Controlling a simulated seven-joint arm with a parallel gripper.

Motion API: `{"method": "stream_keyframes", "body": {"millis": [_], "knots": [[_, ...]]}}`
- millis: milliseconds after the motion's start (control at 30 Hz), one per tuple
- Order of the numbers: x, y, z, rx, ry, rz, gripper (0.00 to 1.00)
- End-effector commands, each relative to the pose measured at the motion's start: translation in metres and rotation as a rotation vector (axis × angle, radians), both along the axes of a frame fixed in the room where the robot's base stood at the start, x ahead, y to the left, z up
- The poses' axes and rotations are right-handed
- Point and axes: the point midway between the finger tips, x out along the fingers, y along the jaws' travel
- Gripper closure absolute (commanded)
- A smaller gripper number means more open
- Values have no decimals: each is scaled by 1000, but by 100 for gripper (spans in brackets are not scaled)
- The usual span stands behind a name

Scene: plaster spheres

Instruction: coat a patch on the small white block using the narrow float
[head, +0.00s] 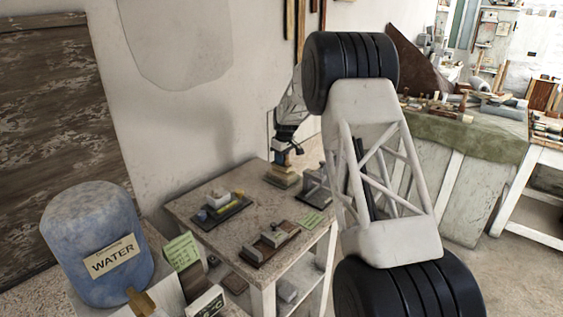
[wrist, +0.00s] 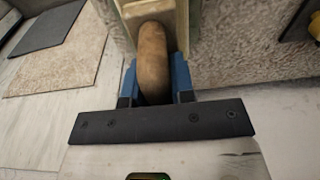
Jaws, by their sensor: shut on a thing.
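My gripper (wrist: 158,85) is shut on a brown rounded wooden handle, which I take to be the narrow float's (wrist: 153,55); its blue fingers press on either side. In the head view my gripper (head: 288,150) is at the table's back edge, above a light wooden piece (head: 282,174). Whether the float touches anything beneath is unclear. A small white block (head: 216,198) sits on a dark tray (head: 236,213) to the left of my gripper. The float's working face is hidden.
A blue WATER drum (head: 98,240) stands at front left. The wall is close behind the table.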

Motion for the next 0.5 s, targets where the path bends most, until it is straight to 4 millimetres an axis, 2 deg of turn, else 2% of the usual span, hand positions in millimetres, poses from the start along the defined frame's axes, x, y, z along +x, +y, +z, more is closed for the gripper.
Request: {"method": "stream_keyframes", "body": {"millis": [500], "knots": [[0,0,31,0,-3,0,96]]}}
